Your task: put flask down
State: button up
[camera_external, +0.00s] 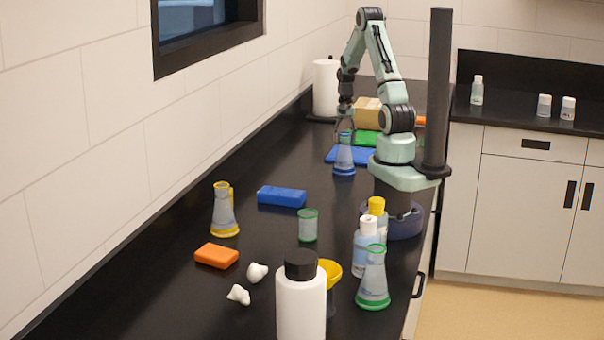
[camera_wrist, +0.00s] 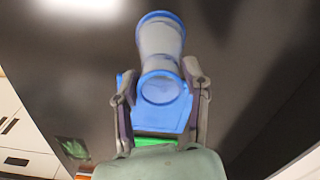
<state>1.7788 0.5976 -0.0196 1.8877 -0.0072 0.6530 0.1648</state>
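A clear flask with a blue rim and blue base (camera_external: 344,158) is upright at the far part of the black bench, in front of a blue mat (camera_external: 360,155). My gripper (camera_external: 345,128) is above it, with its fingers down at the flask's neck. In the wrist view, my gripper (camera_wrist: 160,80) has one finger on each side of the flask (camera_wrist: 160,45), close against its upper part, and looks shut on it. The blue mat (camera_wrist: 172,120) shows behind the flask's mouth. I cannot tell whether the flask's base touches the bench.
A green mat (camera_external: 366,138), a cardboard box (camera_external: 368,112) and a paper roll (camera_external: 326,88) are behind. A blue block (camera_external: 281,196), a yellow-rimmed flask (camera_external: 224,212), a green beaker (camera_external: 308,226) and bottles (camera_external: 366,245) stand nearer. Bare bench lies left of the flask.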

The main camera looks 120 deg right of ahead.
jog(key=shift+o, duration=0.2)
jog(key=shift+r, duration=0.1)
notch_tip(320, 180, up, 12)
dwell(0.4)
jog(key=shift+w+r, duration=0.1)
jog(key=shift+w, duration=0.05)
